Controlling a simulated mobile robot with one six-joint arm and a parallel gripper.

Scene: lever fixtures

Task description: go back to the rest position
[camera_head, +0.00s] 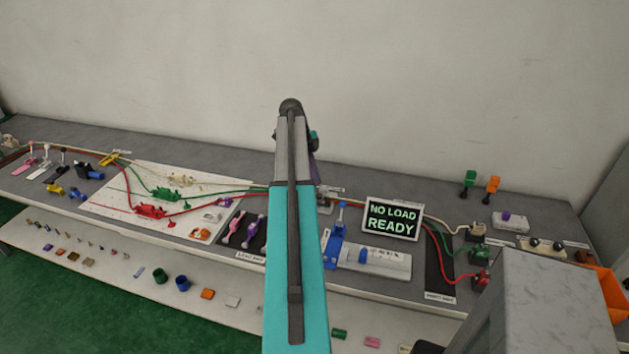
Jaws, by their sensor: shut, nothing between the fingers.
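My arm rises through the middle of the view, a teal and grey link with a dark strip along it. Its top joint stands against the wall above the bench. A small part of my arm beyond that joint shows just to the right of the link. My gripper cannot be made out; my own arm hides that area. Behind the arm, the long grey bench (560,215) carries the lever fixtures. A blue lever fixture (336,240) stands just right of my arm. Pink and purple levers (235,226) lie on a dark plate to its left.
A display (392,219) reads "NO LOAD READY". Red clamps (150,211) and cables lie on a white board (105,202) at left. A lower shelf (110,262) holds several small parts. An orange bin (608,290) is at right. The wall above the bench is clear.

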